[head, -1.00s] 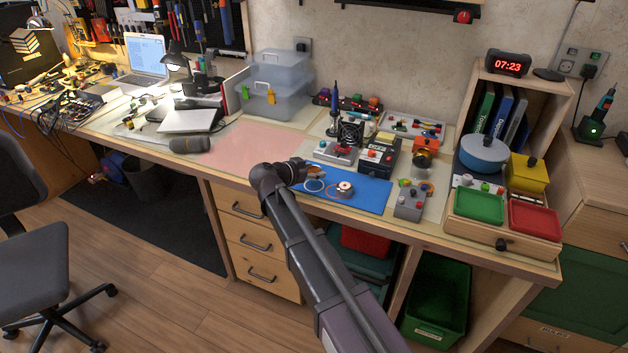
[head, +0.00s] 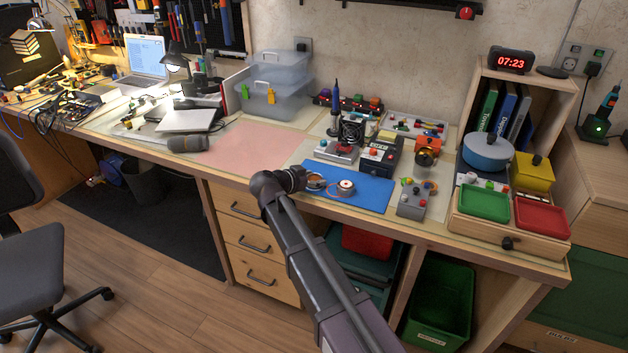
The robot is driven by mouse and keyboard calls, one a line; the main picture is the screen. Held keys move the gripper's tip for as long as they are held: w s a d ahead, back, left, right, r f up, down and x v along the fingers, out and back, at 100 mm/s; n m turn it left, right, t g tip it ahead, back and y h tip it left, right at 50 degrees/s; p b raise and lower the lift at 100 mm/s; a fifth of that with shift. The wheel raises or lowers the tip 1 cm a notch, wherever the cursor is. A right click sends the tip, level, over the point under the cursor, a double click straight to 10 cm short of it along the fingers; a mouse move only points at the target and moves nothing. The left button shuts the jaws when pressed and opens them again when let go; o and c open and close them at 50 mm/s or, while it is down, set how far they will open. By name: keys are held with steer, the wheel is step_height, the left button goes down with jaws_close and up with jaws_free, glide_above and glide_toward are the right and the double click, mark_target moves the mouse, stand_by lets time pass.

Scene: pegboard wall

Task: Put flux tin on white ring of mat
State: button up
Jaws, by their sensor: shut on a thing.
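The blue mat (head: 365,194) lies at the front edge of the bench in the head view. My gripper (head: 304,182) is low over the mat's left end, shut on a small copper-coloured round thing (head: 317,182), taken to be the flux tin; the fingers and wrist hide most of it. A pale ring outline, apparently the white ring, shows in part at the same spot. I cannot tell whether the held thing touches the mat. A separate round tin-like object (head: 345,187) with a pale top sits right of my gripper, with an orange ring beside it.
A grey control box (head: 411,203) stands right of the mat. A green tray (head: 484,204) and red tray (head: 542,217) are further right. The pink mat (head: 255,148) at left is clear.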

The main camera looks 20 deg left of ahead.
steer(key=shift+f, duration=0.15)
steer(key=o, duration=1.1)
steer(key=shift+r, duration=0.2)
steer(key=shift+s+a+r+p, duration=0.15)
steer(key=shift+s+r+p, duration=0.15)
steer(key=shift+s, duration=0.15)
steer(key=shift+p+v, duration=2)
steer(key=shift+v, duration=3.5)
